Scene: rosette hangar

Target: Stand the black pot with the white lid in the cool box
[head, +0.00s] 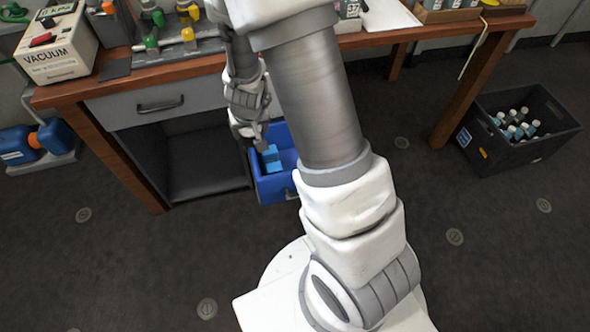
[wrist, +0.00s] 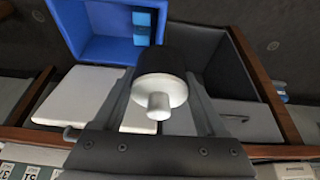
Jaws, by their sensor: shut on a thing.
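In the wrist view the black pot with the white lid (wrist: 160,90) sits between the fingers of my gripper (wrist: 160,100), which is shut on it. The lid and its knob face the camera. The blue cool box (wrist: 80,28) is open, just beyond the pot in the wrist view, with light-blue blocks against its inner wall. In the head view the cool box (head: 270,188) stands on the floor by the desk, partly hidden by my arm. My gripper (head: 254,140) is above its left side there; the pot cannot be made out in that view.
The wooden desk (head: 110,83) has a drawer (head: 150,104) above an open dark compartment (head: 190,160). A white panel (wrist: 80,95) lies beside the cool box. A dark crate of bottles (head: 540,150) stands at the right. The floor in front is clear.

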